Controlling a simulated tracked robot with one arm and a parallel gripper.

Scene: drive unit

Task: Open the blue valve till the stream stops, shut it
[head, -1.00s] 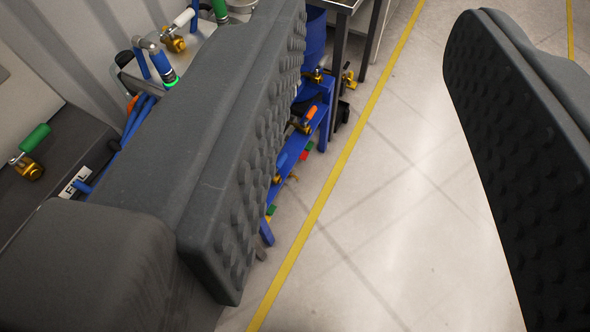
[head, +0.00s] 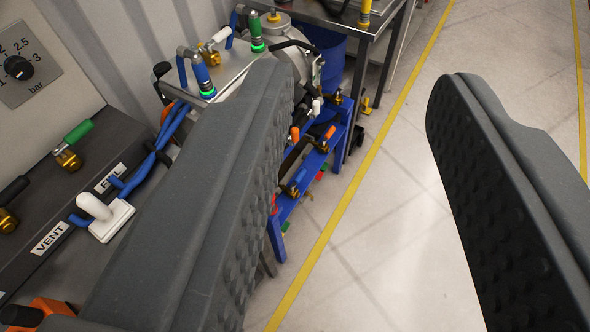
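My gripper (head: 362,85) is open and empty. A blue grip with a lit green ring (head: 203,78) stands behind the left finger on the metal unit. I see no stream. The left finger hides part of the unit and stand.
A dark panel (head: 38,200) with FILL and VENT labels, hoses and a green-handled valve (head: 75,140) lies at left. A pressure dial (head: 19,68) is above it. A metal table (head: 335,18) and blue drum (head: 325,60) stand behind. The floor right of the yellow line (head: 345,200) is clear.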

